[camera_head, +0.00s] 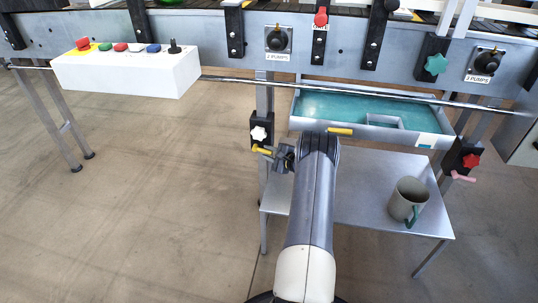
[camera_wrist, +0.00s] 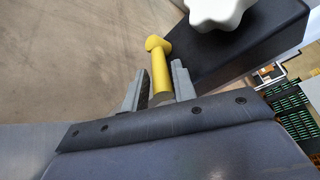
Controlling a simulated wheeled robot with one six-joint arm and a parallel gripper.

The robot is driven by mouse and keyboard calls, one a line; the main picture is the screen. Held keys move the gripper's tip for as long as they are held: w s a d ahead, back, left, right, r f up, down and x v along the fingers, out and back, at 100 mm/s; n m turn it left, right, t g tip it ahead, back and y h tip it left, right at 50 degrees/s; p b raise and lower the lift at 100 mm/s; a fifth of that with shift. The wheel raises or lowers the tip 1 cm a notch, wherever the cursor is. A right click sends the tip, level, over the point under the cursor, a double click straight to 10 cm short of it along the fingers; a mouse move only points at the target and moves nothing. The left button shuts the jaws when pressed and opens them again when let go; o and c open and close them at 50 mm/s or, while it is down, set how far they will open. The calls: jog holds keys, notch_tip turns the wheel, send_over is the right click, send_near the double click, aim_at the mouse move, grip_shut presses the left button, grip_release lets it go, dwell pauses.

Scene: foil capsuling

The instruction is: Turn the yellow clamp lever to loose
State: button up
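In the wrist view the yellow lever (camera_wrist: 160,68) has a rounded end and lies between the two grey fingers of my gripper (camera_wrist: 160,88). The fingers are apart, with a gap showing on the lever's left side; the right finger is close to it. Whether it touches cannot be told. The black block (camera_wrist: 235,45) and white knob (camera_wrist: 218,10) are just beyond. In the head view my gripper (camera_head: 283,157) is right of the lever.
A second yellow bar (camera_head: 340,131) shows above my arm. A teal-lined tray (camera_head: 440,122) hangs under the machine. A grey mug (camera_head: 409,200) stands on the low metal table (camera_head: 365,180). A red-knobbed clamp (camera_head: 466,160) has a pink lever. A white button box (camera_head: 130,74) is at left.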

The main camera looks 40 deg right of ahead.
jog(key=shift+c, duration=0.3)
grip_shut()
